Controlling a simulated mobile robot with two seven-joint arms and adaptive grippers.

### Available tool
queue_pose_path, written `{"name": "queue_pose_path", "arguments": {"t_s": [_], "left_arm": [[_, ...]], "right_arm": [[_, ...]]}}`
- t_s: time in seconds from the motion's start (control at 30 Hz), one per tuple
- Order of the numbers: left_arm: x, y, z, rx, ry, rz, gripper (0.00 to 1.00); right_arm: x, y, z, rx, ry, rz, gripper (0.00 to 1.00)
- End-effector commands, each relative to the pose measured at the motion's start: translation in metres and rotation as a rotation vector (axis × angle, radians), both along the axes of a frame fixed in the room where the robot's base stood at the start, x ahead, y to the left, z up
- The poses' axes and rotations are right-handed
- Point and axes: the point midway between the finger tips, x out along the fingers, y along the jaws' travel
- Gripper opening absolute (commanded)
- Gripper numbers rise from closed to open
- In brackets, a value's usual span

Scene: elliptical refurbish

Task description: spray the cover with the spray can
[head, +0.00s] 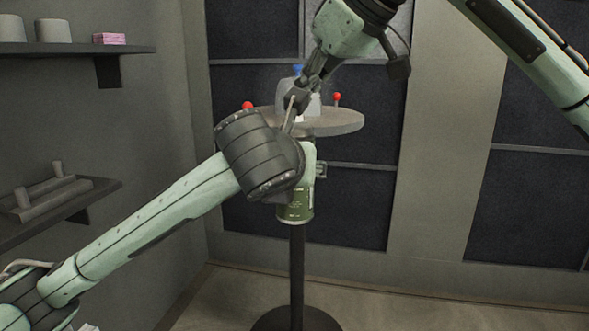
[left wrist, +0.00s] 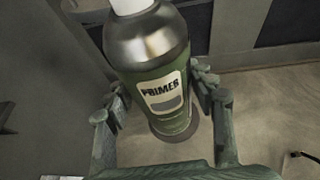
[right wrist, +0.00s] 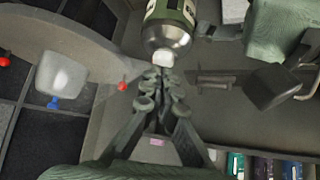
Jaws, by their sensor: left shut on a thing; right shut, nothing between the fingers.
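The green spray can (head: 295,208), labelled PRIMER, is upright in my left gripper (left wrist: 163,88), whose fingers close on its sides. In the head view my left wrist hides the can's upper part. Its white nozzle shows in the right wrist view (right wrist: 165,58). My right gripper (right wrist: 163,78) is shut and empty, its fingertips at the nozzle; whether they touch it I cannot tell. A pale block-like piece with a blue knob, which looks like the cover (right wrist: 62,76), stands on the round grey stand top (head: 345,122). In the head view my right gripper (head: 290,112) partly hides it.
Two red balls on pins stand on the stand top, one left (head: 247,105) and one right (head: 337,97). The stand has a dark post (head: 297,265). Shelves line the left wall, the upper one (head: 75,49) holding a pink stack (head: 109,38). Floor right of the post is clear.

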Motion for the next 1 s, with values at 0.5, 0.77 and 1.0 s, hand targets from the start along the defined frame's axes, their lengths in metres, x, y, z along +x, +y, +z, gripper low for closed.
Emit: {"name": "queue_pose_path", "arguments": {"t_s": [0.5, 0.77, 1.0], "left_arm": [[0.000, 0.000, 0.004, -0.005, -0.009, 0.000, 0.00], [0.000, 0.000, 0.003, -0.003, -0.008, 0.000, 0.00], [0.000, 0.000, 0.003, -0.003, -0.007, 0.000, 0.00]], "right_arm": [[0.000, 0.001, 0.032, -0.004, 0.003, 0.001, 0.00], [0.000, 0.000, 0.049, -0.002, 0.003, 0.001, 0.00], [0.000, 0.000, 0.049, -0.002, 0.003, 0.001, 0.00]]}}
